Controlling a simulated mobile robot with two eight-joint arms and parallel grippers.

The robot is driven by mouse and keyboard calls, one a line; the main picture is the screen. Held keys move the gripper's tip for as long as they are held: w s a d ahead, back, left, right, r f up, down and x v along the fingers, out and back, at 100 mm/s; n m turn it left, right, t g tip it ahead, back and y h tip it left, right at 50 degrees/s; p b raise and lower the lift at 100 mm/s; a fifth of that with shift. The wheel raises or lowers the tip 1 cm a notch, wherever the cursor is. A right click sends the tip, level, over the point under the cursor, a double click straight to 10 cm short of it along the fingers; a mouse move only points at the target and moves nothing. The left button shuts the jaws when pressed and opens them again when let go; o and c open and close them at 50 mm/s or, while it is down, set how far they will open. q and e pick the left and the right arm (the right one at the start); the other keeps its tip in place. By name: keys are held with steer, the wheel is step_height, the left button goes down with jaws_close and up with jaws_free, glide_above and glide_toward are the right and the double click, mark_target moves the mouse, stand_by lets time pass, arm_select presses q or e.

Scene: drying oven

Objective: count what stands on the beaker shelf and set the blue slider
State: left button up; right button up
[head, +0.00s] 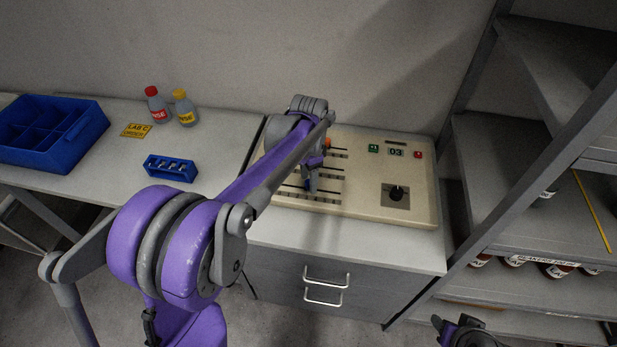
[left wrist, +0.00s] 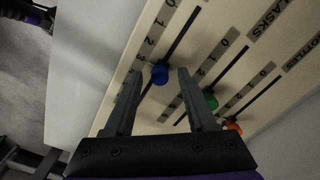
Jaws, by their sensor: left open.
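The control panel (head: 420,211) lies on the bench and carries several slider tracks. The blue slider (left wrist: 160,74) shows in the left wrist view on its slot beside a number scale; I cannot tell its exact mark. My left gripper (head: 311,184) is open over the panel; in the left wrist view its fingertips (left wrist: 159,73) stand either side of the blue knob. I cannot tell whether they touch it. A shelf label that seems to read BEAKERS (head: 545,261) is at the right, with several brown bottles (head: 557,271) by it, partly hidden. My right gripper (head: 462,328) is at the bottom edge.
A green slider (left wrist: 210,101) and an orange slider (left wrist: 233,128) sit close to the left gripper's right finger. A blue rack (head: 171,168), blue crate (head: 62,162) and two bottles stand left.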

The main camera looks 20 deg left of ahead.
arm_select(q)
step_height(320, 180, up, 11)
steer(key=shift+p, duration=0.3)
steer(key=shift+f, duration=0.1)
stand_by(0.5)
steer(key=s+d+f+n+t, duration=0.2)
steer(key=s+f+n, duration=0.2)
steer(key=s, duration=0.7)
steer(key=s+d+f+n+t, duration=0.3)
steer(key=s+f, duration=0.3)
steer(key=s, duration=0.5)
steer(key=shift+s+d+n, duration=0.15)
steer(key=shift+d+n, duration=0.1)
steer(key=shift+n, duration=0.35)
stand_by(2.3)
